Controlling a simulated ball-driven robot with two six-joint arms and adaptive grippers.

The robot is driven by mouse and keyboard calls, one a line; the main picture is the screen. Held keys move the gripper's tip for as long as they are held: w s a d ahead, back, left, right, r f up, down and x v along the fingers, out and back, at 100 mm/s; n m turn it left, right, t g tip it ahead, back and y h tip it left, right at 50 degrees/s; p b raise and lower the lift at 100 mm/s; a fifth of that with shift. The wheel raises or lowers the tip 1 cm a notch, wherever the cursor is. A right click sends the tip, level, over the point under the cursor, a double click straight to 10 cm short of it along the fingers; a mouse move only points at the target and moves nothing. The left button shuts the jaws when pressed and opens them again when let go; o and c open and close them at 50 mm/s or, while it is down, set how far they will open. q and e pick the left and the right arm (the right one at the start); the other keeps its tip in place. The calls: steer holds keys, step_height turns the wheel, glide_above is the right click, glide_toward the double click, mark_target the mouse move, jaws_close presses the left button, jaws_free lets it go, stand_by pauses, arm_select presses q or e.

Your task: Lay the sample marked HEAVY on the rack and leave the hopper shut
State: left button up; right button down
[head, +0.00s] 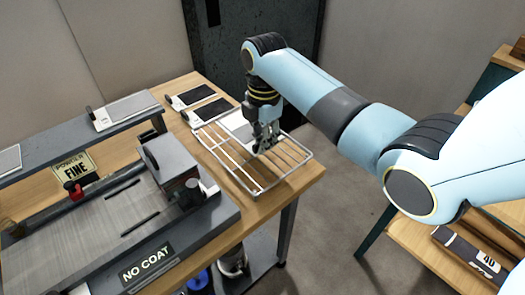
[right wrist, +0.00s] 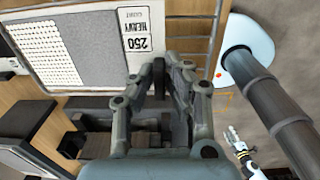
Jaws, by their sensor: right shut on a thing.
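My right gripper (head: 264,143) is over the wire rack (head: 290,172) at the table's right end. It is shut on the dark upright tab (right wrist: 159,75) of the sample marked HEAVY (right wrist: 100,40). This sample (head: 236,125) has a grey sheet and a white label and lies level at the rack's far side. I cannot tell whether it touches the wires. The hopper (head: 168,155) is a grey box on the coating machine, and its top looks shut. What seems to be my left gripper (right wrist: 232,140) is small in the right wrist view, its jaws unclear.
Two dark samples (head: 186,95) (head: 206,111) lie on the table behind the rack. Another sample (head: 130,106) lies on the grey shelf at left. A sign reads POWDER FINE (head: 74,168). A second wooden shelf unit (head: 420,240) stands at right, with open floor between.

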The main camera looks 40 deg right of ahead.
step_height(320, 180, down, 4)
steer(key=shift+r, duration=0.25)
steer(key=shift+f, duration=0.25)
steer(key=c, duration=1.4)
jaws_free()
arm_select(q)
steer(key=shift+s, duration=0.3)
arm_select(e)
steer(key=shift+o, duration=0.2)
step_height(320, 180, up, 12)
steer(key=shift+s+p, duration=0.1)
steer(key=shift+p, duration=0.2)
arm_select(q)
steer(key=shift+w+r, duration=0.15)
steer(key=shift+r, duration=0.15)
